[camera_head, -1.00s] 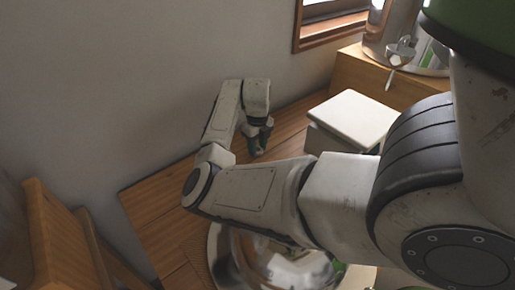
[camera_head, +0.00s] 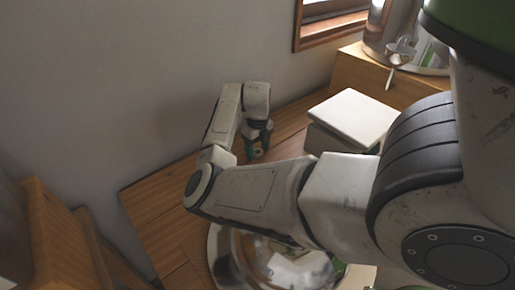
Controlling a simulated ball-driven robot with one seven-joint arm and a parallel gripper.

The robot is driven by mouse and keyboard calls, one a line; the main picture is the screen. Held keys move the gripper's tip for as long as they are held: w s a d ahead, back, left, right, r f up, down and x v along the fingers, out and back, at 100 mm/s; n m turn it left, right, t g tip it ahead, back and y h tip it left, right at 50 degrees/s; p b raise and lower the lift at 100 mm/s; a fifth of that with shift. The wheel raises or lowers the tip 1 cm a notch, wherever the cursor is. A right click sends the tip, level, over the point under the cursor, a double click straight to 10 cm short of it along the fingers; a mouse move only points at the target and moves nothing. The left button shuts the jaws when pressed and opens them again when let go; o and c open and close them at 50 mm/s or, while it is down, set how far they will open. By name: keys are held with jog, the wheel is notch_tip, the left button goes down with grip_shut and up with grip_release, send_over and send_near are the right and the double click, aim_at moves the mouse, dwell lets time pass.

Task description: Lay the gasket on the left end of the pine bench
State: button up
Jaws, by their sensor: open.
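The left end of the bench top is bare. My forearm hides much of the middle of the bench.
A white-lidded box (camera_head: 353,118) stands right of my gripper. A shiny metal vessel (camera_head: 285,262) stands below my forearm. Metal distiller parts (camera_head: 402,48) stand on a wooden block at the back right. Wooden furniture (camera_head: 62,235) is at the lower left.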

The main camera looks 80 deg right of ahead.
notch_tip(320, 180, up, 12)
jog(key=shift+r, duration=0.15)
dwell(0.3)
dwell(0.5)
